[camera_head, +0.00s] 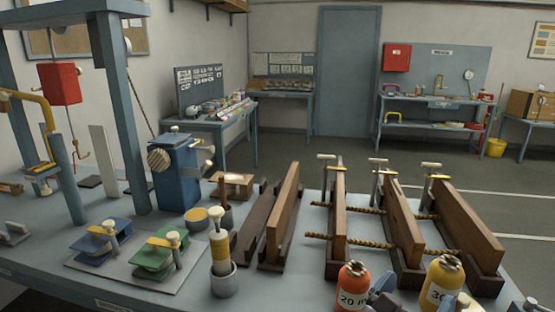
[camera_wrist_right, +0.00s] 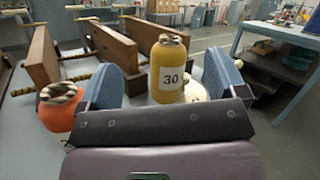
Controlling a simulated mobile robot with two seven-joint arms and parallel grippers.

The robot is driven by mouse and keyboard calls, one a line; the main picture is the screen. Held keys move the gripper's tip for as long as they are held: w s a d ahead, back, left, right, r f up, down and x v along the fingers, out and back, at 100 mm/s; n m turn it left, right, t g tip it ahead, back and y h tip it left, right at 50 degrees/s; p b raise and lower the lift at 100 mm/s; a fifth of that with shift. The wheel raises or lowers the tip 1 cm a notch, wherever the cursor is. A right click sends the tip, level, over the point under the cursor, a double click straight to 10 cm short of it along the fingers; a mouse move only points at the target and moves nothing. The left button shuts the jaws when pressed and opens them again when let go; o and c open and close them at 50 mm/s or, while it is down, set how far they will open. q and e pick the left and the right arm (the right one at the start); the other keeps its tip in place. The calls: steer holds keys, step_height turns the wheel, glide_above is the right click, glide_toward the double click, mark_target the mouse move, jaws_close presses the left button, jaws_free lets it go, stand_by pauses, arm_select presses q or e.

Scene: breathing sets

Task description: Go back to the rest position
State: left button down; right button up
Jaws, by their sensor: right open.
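My right gripper (camera_head: 422,298) is at the bottom right of the head view, by the front edge of the workbench. In the right wrist view its two blue-padded fingers (camera_wrist_right: 163,84) stand wide apart and empty. A yellow weight marked 30 (camera_head: 443,282) stands upright just beyond and between the fingers; it also shows in the wrist view (camera_wrist_right: 170,75). I see gaps between it and the pads. An orange weight marked 20 (camera_head: 353,288) stands to the left, outside the left finger. My left gripper is not in view.
Wooden boards with ropes and clamps (camera_head: 402,228) stand behind the weights. A grey cup with a handled tool (camera_head: 221,262), blue and green clamps (camera_head: 160,254) and a blue post (camera_head: 175,180) are on the bench's left. Open floor (camera_head: 380,170) lies beyond the bench.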

steer(key=a+n+t+y, duration=0.5)
steer(key=n+t+y, duration=0.5)
steer(key=n+y, duration=0.95)
steer(key=s+a+f+n+g+y, duration=0.3)
steer(key=f+n+g, duration=0.55)
steer(key=n, duration=0.85)
steer(key=s+d+f+n+g+h, duration=0.35)
steer(key=s+d+f+g, duration=0.35)
steer(key=s, duration=0.3)
steer(key=s+d+f+n+g+h, duration=0.35)
steer(key=s+d+f+g, duration=0.25)
steer(key=s+f, duration=0.3)
steer(key=w+f+t, duration=0.7)
steer(key=t, duration=0.1)
steer(key=shift+w+f+n+t+y, duration=0.3)
steer(key=shift+w+n+t+y, duration=0.05)
steer(key=shift+w+n+y, duration=0.1)
steer(key=shift+a, duration=0.1)
